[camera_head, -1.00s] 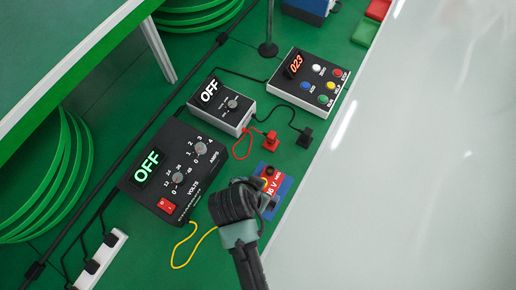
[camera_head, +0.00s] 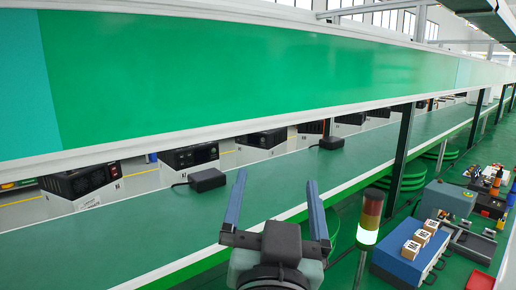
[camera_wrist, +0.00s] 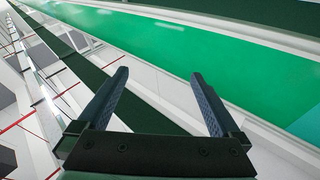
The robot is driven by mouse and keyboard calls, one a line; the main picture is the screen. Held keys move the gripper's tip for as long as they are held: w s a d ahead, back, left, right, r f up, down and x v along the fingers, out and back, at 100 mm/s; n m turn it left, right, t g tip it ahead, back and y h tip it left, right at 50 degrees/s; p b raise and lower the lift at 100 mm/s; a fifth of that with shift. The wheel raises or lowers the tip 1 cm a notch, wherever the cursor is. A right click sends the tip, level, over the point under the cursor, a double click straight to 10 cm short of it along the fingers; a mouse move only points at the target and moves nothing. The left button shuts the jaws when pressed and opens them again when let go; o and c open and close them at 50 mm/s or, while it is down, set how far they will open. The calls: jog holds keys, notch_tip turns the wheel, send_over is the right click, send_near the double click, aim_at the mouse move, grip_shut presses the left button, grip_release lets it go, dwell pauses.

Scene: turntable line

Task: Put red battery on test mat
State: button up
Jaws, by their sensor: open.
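My gripper (camera_head: 276,188) is raised in front of the conveyor line, its two fingers spread wide with nothing between them. In the wrist view my gripper (camera_wrist: 159,78) is also open and empty, over a blurred background of green panels. I cannot make out a red battery or a test mat for certain in either current view. A flat red patch (camera_head: 480,281) shows at the lower right edge of the head view, but I cannot tell what it is.
A long green conveyor (camera_head: 260,180) carries black adapters (camera_head: 207,180) under a green panel (camera_head: 240,75). A signal lamp (camera_head: 369,215) stands right of my gripper. Beyond it, a blue case (camera_head: 396,264) bears small boxes (camera_head: 411,249) on a crowded bench.

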jog(key=s+a+r+n+t+y, duration=0.1)
jog(key=s+r+t, duration=0.2)
jog(key=s+r, duration=0.2)
jog(key=s+a+r+n+t, duration=0.1)
jog(key=s+r, duration=0.4)
jog(key=r, duration=0.7)
jog(key=n+t, duration=0.1)
jog(key=t, duration=0.1)
jog(key=shift+s+a+r+t+y, duration=0.15)
jog(key=shift+s+r+t+y, duration=0.15)
jog(key=shift+y, duration=0.1)
jog(key=shift+c, duration=0.3)
